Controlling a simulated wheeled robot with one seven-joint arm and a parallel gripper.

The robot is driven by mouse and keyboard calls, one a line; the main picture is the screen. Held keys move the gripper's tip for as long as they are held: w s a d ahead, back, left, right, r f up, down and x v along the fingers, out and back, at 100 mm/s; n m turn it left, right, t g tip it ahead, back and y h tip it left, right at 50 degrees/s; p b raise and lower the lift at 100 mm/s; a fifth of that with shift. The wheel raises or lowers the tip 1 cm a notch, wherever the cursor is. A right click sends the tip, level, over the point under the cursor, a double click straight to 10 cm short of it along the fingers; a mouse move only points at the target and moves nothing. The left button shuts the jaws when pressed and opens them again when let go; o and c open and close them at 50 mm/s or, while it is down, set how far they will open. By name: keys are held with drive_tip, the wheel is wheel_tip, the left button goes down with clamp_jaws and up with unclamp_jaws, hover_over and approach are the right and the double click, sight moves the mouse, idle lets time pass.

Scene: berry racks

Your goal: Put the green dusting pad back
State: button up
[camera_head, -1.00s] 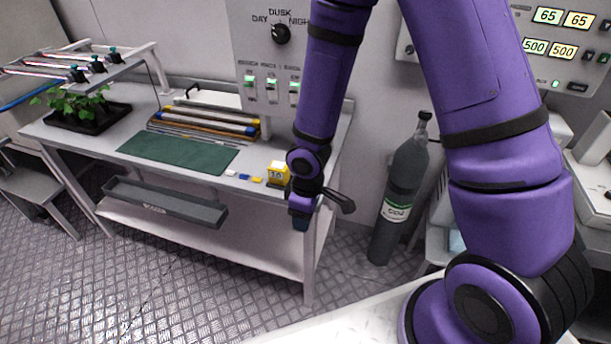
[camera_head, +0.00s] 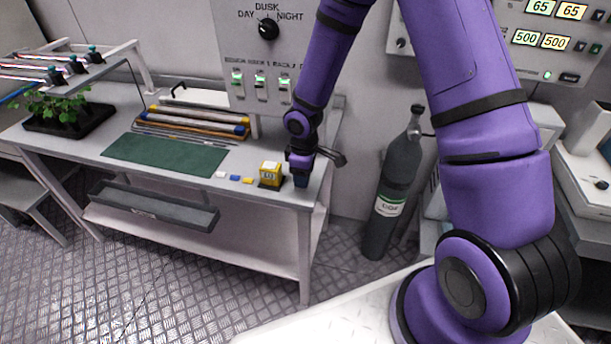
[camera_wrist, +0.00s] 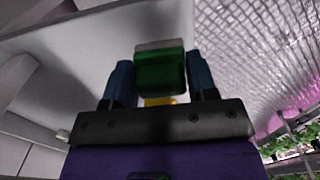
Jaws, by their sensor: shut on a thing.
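The green dusting pad (camera_wrist: 160,72) is between the two blue fingers of my gripper (camera_wrist: 160,80) in the wrist view, with a pale strip along its far edge. A small yellow part (camera_wrist: 158,101) shows just below it. My gripper is shut on the pad. In the head view my gripper (camera_head: 300,176) points down at the right front end of the bench, just right of a yellow box (camera_head: 270,173). The pad cannot be made out in the head view. I cannot tell whether the gripper touches the bench.
The grey bench (camera_head: 215,192) bears a dark green mat (camera_head: 165,155), small white, blue and yellow pieces (camera_head: 235,178), several rods (camera_head: 195,120) and a black plant tray (camera_head: 70,125). A grey trough (camera_head: 150,207) hangs at its front. A gas cylinder (camera_head: 397,185) stands right of it.

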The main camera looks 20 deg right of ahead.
drive_tip(key=shift+w+d+f, duration=0.1)
drive_tip(key=shift+w+d, duration=0.25)
drive_tip(key=shift+w, duration=0.25)
drive_tip(key=shift+w+d+f, duration=0.1)
drive_tip(key=shift+w+d, duration=0.25)
drive_tip(key=shift+w, duration=0.25)
wheel_tip(320, 180, down, 3)
drive_tip(key=shift+w+f, duration=0.1)
drive_tip(key=shift+f, duration=0.1)
drive_tip(key=o, duration=0.8)
drive_tip(key=shift+o, duration=0.2)
drive_tip(key=shift+r, duration=0.1)
